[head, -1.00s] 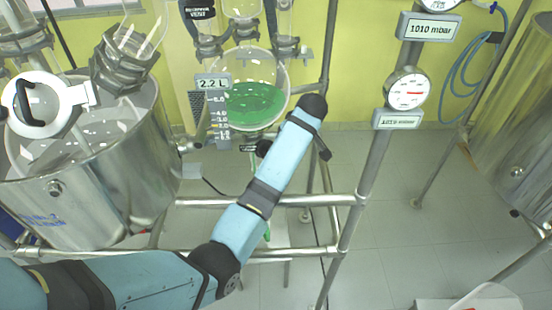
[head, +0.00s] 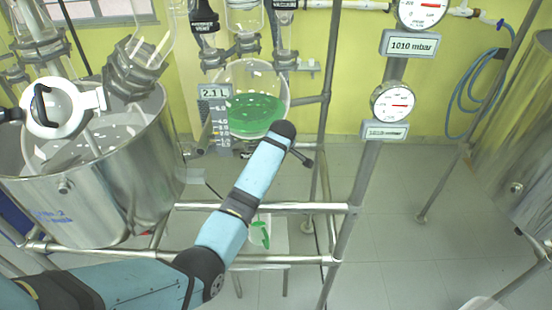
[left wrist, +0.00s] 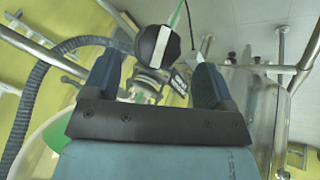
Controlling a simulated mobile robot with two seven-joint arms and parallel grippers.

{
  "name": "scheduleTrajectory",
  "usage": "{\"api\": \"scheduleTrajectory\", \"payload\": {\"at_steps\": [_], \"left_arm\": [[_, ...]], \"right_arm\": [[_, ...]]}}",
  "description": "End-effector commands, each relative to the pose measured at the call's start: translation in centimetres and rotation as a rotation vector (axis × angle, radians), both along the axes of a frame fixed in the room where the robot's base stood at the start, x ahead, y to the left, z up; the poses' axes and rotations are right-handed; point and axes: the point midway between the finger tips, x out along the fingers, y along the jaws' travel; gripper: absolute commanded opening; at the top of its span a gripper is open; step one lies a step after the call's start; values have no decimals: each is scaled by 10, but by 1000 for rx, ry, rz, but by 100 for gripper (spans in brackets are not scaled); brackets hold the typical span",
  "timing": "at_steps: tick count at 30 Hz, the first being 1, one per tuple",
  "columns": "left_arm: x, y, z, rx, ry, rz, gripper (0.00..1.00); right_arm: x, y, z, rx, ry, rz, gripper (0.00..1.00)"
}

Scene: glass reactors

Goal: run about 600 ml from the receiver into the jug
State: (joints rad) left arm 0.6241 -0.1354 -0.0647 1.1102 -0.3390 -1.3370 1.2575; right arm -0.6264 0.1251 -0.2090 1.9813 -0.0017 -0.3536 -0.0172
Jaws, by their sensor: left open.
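The glass receiver (head: 272,82) holds green liquid, and its display (head: 214,91) reads 2.1 L. The jug (head: 260,236) stands low beneath it, behind the frame rail, with green in it; its fill level is unclear. My left gripper is at the arm's far end, below the receiver, its fingers mostly hidden in the head view. In the left wrist view my left gripper (left wrist: 156,82) is open, with a round black knob (left wrist: 153,48) just beyond and between its fingers. A thin green line, apparently liquid, runs past the knob. I cannot tell whether the fingers touch it. My right gripper is not in view.
A steel vessel (head: 95,190) stands at the left, another (head: 515,150) at the right. Steel rails (head: 300,208) and a post with gauges (head: 392,102) stand close to my left arm. The floor (head: 400,265) right of the post is clear.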

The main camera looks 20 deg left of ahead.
Motion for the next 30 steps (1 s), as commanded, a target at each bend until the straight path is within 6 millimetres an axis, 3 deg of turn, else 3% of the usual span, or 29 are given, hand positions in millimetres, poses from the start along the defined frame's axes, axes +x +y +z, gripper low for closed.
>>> {"api": "scheduleTrajectory", "payload": {"at_steps": [3,9,20,27,30], "left_arm": [[9,6,-18,1,3,0,78],[18,8,-35,0,0,0,78],[19,9,-41,0,-1,0,78],[19,9,-41,0,-1,0,29],[19,9,-41,0,0,-1,29]], "right_arm": [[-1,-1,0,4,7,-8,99],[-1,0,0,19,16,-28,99],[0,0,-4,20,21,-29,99],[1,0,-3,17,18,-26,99],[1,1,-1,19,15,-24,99]]}}
